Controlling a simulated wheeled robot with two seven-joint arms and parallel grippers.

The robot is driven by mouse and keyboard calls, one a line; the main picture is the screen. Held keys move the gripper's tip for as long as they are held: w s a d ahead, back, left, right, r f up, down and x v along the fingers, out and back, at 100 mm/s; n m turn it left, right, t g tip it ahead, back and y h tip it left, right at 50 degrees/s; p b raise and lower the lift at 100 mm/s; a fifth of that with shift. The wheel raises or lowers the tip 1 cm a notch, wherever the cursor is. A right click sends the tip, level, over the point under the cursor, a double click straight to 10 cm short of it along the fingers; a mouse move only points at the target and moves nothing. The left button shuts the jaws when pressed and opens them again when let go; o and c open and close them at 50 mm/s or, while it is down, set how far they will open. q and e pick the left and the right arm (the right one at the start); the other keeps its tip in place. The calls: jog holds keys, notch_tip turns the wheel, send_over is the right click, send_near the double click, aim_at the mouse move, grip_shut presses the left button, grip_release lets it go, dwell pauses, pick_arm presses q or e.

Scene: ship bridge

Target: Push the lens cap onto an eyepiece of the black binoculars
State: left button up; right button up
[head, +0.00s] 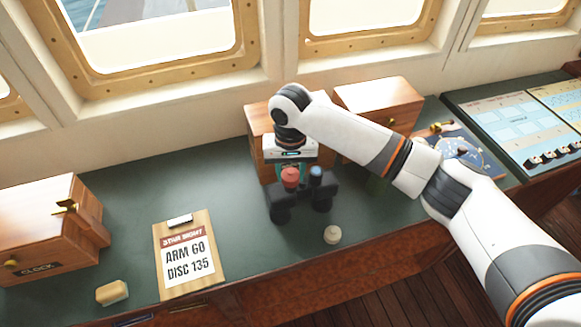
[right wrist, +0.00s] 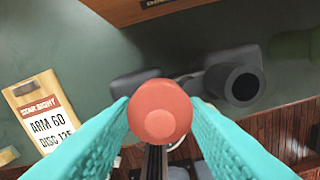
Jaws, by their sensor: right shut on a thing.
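The black binoculars (head: 302,199) stand upright on the dark green desk top. The red lens cap (head: 290,177) is between the fingers of my right gripper (head: 291,171), over the left eyepiece of the binoculars. In the right wrist view the teal fingers close on both sides of the red cap (right wrist: 160,108). The cap hides the eyepiece below it, so I cannot tell whether it touches. The other eyepiece is bare, an open dark ring (right wrist: 243,83) to the right. My left gripper is not in view.
Wooden boxes (head: 378,105) stand behind the binoculars. A small cream round object (head: 332,234) lies in front of them. A clipboard (head: 189,255), a yellow block (head: 112,292) and a clock box (head: 45,225) are at left. Charts (head: 520,120) lie at right.

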dwell(0.4)
jog(key=o, duration=1.4)
jog(key=shift+r+p, duration=1.4)
jog(key=shift+p, duration=0.2)
jog(key=shift+r+p, duration=0.55)
jog(key=shift+r, duration=1.55)
